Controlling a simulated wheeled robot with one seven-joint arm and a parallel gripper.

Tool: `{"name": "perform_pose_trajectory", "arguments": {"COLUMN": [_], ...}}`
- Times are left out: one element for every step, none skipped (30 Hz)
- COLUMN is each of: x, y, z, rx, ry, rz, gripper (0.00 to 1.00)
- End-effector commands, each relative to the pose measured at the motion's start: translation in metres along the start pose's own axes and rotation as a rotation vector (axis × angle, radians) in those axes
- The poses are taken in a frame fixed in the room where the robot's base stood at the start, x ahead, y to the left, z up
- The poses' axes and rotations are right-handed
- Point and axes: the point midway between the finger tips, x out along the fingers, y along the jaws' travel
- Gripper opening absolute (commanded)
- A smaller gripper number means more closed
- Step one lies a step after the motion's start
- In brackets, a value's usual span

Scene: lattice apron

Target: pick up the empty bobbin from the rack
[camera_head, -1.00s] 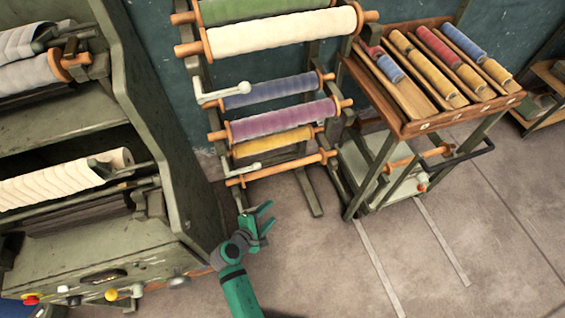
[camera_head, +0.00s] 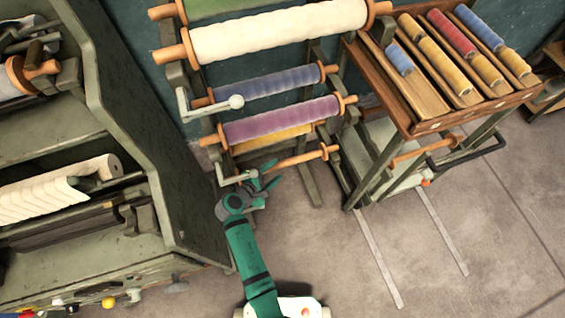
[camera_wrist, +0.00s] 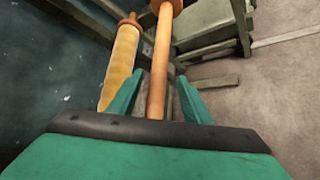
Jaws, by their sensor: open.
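The empty bobbin (camera_head: 302,157) is a bare orange-brown wooden rod with a flange near its end, lying across the lowest place of the rack (camera_head: 311,186). In the wrist view the bobbin (camera_wrist: 161,55) runs lengthwise between the two green fingers. My gripper (camera_head: 270,178) is open at the bobbin's left part, beside the lower pale crank handle (camera_head: 240,178). In the wrist view my gripper (camera_wrist: 160,82) has a finger on each side of the rod, with visible gaps. The bobbin's left end is hidden by my gripper and the crank.
Above are rolls of yellow (camera_head: 272,139), purple (camera_head: 280,120), blue (camera_head: 266,83) and white (camera_head: 280,31) cloth. A grey-green machine (camera_head: 130,130) stands close on the left. A wooden-topped cart (camera_head: 425,128) with small spools stands right. The floor (camera_head: 330,250) in front is clear.

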Motion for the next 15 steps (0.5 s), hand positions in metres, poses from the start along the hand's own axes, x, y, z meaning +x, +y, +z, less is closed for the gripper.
{"name": "perform_pose_trajectory", "arguments": {"x": [0.005, 0.007, 0.009, 0.010, 0.011, 0.014, 0.017, 0.021, 0.027, 0.031, 0.036, 0.042, 0.046, 0.050, 0.054], "y": [0.000, 0.001, 0.001, 0.001, 0.001, 0.001, 0.001, 0.001, 0.001, 0.001, 0.002, 0.002, 0.002, 0.002, 0.002], "z": [0.000, 0.000, 0.000, 0.000, 0.000, 0.000, 0.000, 0.000, -0.001, -0.001, -0.001, -0.001, -0.001, -0.001, -0.001], "rx": [0.001, 0.001, 0.001, 0.001, 0.001, 0.001, 0.001, 0.001, 0.002, 0.002, 0.003, 0.003, 0.003, 0.003, 0.003], "ry": [0.000, 0.000, 0.001, 0.000, 0.000, 0.000, -0.001, -0.001, -0.001, -0.002, -0.003, -0.002, -0.003, -0.003, -0.003], "rz": [0.000, 0.000, 0.001, 0.000, 0.000, 0.000, -0.001, -0.001, -0.001, -0.002, -0.002, -0.002, -0.002, -0.002, -0.002], "gripper": [0.45, 0.45, 0.45, 0.45, 0.45, 0.45, 0.45, 0.45, 0.45, 0.45, 0.45, 0.45, 0.45, 0.45, 0.45]}}
